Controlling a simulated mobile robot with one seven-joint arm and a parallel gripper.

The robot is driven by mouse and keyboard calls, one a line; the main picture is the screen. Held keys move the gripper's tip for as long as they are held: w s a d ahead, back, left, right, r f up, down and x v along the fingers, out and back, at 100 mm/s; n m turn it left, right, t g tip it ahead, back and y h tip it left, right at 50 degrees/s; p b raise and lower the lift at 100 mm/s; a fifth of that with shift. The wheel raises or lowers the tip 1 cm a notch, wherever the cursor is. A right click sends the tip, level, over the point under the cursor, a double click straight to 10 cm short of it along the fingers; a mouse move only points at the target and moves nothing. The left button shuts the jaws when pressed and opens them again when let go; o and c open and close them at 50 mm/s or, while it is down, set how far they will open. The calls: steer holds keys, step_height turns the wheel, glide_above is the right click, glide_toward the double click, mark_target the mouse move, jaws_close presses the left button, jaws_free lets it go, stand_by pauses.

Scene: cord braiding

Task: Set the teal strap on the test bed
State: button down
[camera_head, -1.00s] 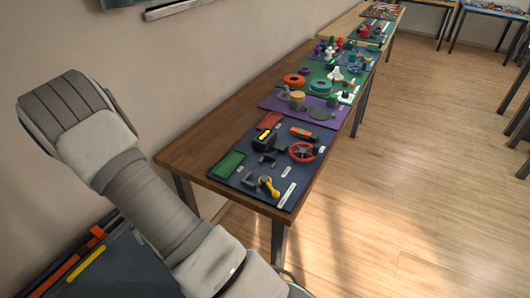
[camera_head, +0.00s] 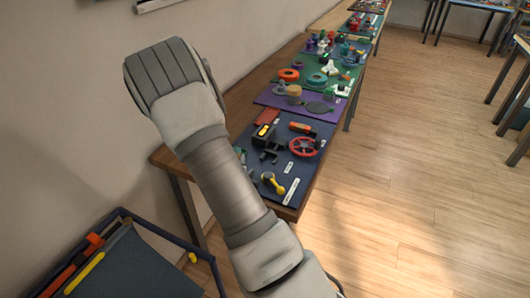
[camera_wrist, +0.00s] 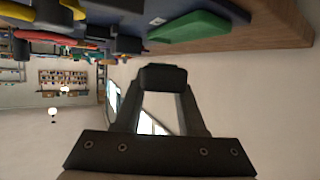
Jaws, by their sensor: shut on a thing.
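In the wrist view my gripper (camera_wrist: 163,78) has its two fingers drawn together at a dark block-like thing. In the head view my gripper is hidden behind my raised grey arm. I cannot make out the teal strap or surely name the test bed in either view. A dark blue mat (camera_head: 310,172) with tools lies on the near end of the wooden table.
The mat carries a red handwheel (camera_head: 303,147) and a yellow-handled tool (camera_head: 273,184). A green tray (camera_wrist: 190,30) shows in the wrist view. Farther along the table are teal rings and small parts. A tray (camera_head: 208,259) with tools is at lower left.

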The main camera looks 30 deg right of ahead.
mark_target(262, 170)
steer(key=d+m+g+h, duration=0.1)
steer(key=d, duration=0.2)
steer(key=d+m+g+h+b, duration=0.1)
steer(key=d+m+g, duration=0.1)
steer(key=d, duration=0.1)
steer(key=s+d+r+m+g+h, duration=0.1)
steer(key=d+m+h, duration=0.1)
steer(key=d, duration=0.1)
steer(key=shift+s, duration=0.1)
steer(key=shift+g, duration=0.3)
step_height(262, 170, down, 5)
steer(key=b, duration=0.4)
steer(key=shift+d, duration=0.1)
steer(key=shift+s, duration=0.1)
steer(key=shift+f+b, duration=0.6)
steer(key=shift+b, duration=0.1)
